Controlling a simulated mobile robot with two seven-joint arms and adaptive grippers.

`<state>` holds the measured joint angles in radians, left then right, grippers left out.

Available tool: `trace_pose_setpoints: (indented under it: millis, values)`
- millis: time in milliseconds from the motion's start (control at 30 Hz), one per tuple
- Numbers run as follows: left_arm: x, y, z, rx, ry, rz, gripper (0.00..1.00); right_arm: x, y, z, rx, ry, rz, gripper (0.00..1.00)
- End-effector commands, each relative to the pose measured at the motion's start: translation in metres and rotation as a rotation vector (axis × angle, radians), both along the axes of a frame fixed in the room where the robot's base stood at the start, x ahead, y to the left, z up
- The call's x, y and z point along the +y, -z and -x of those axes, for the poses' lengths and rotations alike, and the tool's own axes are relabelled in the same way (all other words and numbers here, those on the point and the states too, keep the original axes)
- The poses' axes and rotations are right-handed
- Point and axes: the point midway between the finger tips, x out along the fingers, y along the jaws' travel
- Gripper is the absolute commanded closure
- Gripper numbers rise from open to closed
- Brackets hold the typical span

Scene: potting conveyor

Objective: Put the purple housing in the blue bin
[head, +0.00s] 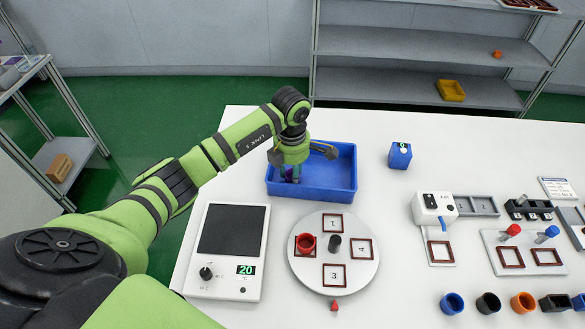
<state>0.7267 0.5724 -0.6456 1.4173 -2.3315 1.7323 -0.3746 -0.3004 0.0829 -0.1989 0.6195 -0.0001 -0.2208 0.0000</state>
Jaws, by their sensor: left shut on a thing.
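The blue bin (335,187) stands open on the white table at upper middle. My left gripper (291,178) points down into the left part of the bin. It is shut on the purple housing (286,172), of which only a small purple patch shows. The gripper and arm hide the rest of the housing, and I cannot tell whether it touches the bin floor. My right gripper is out of view.
A hotplate-like device (232,245) reading 20 and a round numbered turntable (304,268) with a red ring (305,243) stand nearer. A small blue box (399,156) is right of the bin. Several coloured housings line the front right. The table between bin and blue box is clear.

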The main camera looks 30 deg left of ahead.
Motion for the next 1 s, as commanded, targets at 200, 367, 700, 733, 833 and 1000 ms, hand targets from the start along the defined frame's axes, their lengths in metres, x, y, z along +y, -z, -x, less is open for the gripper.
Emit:
trace_pose_setpoints:
  millis: [200,367,700,733,833,1000]
  values:
    - [0.0,0.003,0.0,-0.002,0.001,0.001,0.79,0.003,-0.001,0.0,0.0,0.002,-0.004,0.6]
    - [0.0,0.006,0.0,-0.001,0.001,0.0,0.79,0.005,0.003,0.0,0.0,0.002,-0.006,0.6]
    - [0.0,0.006,0.0,-0.001,0.0,0.0,0.53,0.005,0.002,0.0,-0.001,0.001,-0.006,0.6]
    - [0.0,0.006,0.0,-0.001,0.0,0.0,0.53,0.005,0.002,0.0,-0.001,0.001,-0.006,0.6]
    - [0.0,0.002,0.0,-0.001,0.0,0.001,0.53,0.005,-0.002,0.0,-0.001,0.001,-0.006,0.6]
    - [0.0,-0.018,-0.001,-0.007,0.002,-0.001,0.53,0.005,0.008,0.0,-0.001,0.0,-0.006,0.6]
